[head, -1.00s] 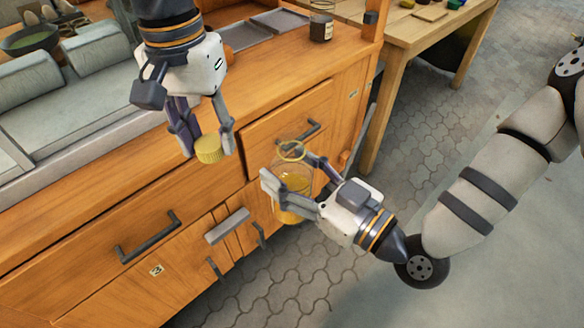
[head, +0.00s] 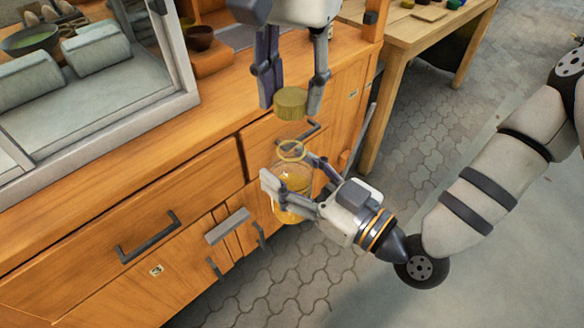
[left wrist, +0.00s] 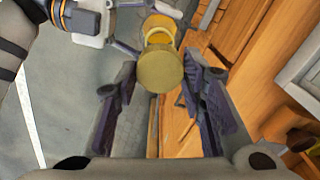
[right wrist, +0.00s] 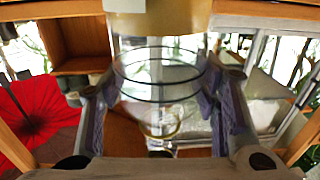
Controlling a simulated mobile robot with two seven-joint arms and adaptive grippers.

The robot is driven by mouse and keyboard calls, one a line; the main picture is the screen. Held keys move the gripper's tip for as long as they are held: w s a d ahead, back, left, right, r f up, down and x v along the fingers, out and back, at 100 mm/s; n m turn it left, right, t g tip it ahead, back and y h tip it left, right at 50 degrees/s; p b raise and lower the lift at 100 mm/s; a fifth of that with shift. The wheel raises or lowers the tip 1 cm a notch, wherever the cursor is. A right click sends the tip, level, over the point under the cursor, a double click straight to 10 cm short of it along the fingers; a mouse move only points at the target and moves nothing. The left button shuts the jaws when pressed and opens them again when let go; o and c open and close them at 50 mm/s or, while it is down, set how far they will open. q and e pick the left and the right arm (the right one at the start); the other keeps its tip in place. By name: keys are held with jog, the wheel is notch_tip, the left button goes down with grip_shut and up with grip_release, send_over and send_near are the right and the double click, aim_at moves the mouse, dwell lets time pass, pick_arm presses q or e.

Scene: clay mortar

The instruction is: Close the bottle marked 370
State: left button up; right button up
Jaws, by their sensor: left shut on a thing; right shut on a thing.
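The bottle (head: 291,180) is clear glass with yellow contents and an open round mouth. My right gripper (head: 290,194) is shut around its body and holds it upright in front of the drawers. The bottle also fills the middle of the right wrist view (right wrist: 160,85). My left gripper (head: 291,100) is shut on a yellow-olive round cap (head: 291,103). The cap is above the bottle's mouth, with a visible gap between them. In the left wrist view the cap (left wrist: 160,68) partly covers the bottle (left wrist: 160,28). No marking 370 is readable.
The wooden cabinet (head: 120,195) with drawers and dark handles (head: 148,238) stands close behind the bottle. A glass-walled case (head: 100,110) is on its top at left. A wooden table (head: 410,35) stands at the back right. The paved floor at right is open.

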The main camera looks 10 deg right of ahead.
aim_at(291, 181)
pick_arm(q)
jog(key=shift+f, duration=1.8)
jog(key=shift+f, duration=0.9)
jog(key=shift+f, duration=0.5)
